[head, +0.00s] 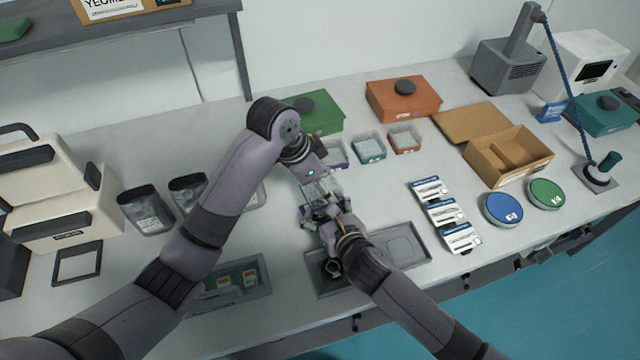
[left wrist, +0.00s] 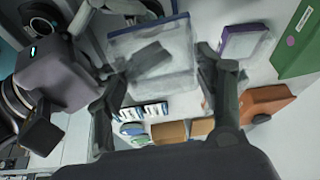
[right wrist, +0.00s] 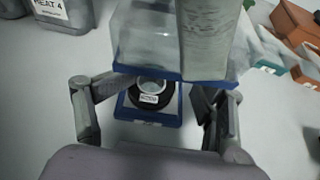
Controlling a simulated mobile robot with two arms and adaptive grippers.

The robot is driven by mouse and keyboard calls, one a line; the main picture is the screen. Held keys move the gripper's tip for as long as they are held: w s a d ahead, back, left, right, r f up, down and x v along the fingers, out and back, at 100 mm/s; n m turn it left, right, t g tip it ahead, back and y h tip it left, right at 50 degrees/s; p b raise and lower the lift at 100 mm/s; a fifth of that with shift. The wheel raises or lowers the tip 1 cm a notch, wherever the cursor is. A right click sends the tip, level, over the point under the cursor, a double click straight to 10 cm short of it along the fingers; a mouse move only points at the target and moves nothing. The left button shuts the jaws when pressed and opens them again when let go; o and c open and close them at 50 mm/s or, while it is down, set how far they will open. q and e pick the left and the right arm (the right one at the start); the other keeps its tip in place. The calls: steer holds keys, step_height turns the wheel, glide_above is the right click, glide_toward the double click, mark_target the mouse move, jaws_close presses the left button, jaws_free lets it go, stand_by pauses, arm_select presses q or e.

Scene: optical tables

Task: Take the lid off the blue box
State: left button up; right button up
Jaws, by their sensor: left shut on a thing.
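The blue box shows in the right wrist view as a blue-rimmed square base (right wrist: 170,112) with a dark ring-shaped item (right wrist: 150,96) in it. Its clear, blue-edged lid (right wrist: 155,35) is above the base and looks separated from it. My left gripper (head: 318,188) is shut on the lid, which also shows between its fingers in the left wrist view (left wrist: 150,65). My right gripper (head: 330,220) is low beside the lid; its fingers are spread at both sides of the base in the right wrist view. Whether they touch anything is unclear. My arms hide much of the box in the head view.
Small purple, teal (head: 368,148) and orange (head: 404,138) boxes stand behind, with larger green (head: 318,110) and orange (head: 402,98) boxes beyond. Labelled cards (head: 446,214) and a cardboard box (head: 508,158) are to the right. Dark pouches (head: 146,208) stand left. A grey tray (head: 400,245) lies in front.

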steer(key=o, duration=0.4)
steer(key=shift+s+d+f, duration=0.1)
steer(key=shift+f, duration=0.5)
steer(key=shift+r, duration=0.1)
